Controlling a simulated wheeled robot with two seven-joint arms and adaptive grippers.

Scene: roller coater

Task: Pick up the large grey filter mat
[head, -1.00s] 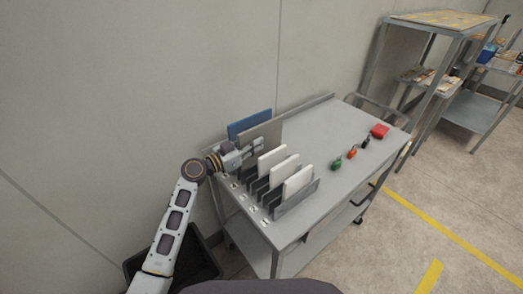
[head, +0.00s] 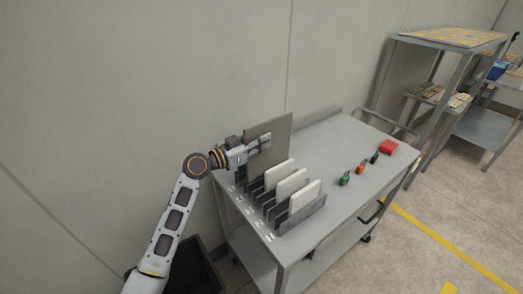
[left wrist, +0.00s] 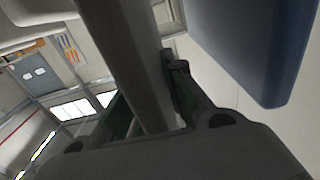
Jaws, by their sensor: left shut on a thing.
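The large grey filter mat (head: 281,130) stands upright at the back-left end of the rack in the head view. My left gripper (head: 262,144) is shut on it near its edge. In the left wrist view the grey mat (left wrist: 132,65) runs between the fingers. It looks raised above the slotted rack (head: 305,217), but its lower edge is hidden behind the white mats. A blue mat (left wrist: 255,42) hangs close beside the gripper in the left wrist view; the grey mat hides it in the head view. My right gripper is out of view.
Several white mats (head: 292,184) stand in the rack on the metal cart (head: 335,150). A dark bin (head: 185,270) is on the floor. The wall is close behind.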

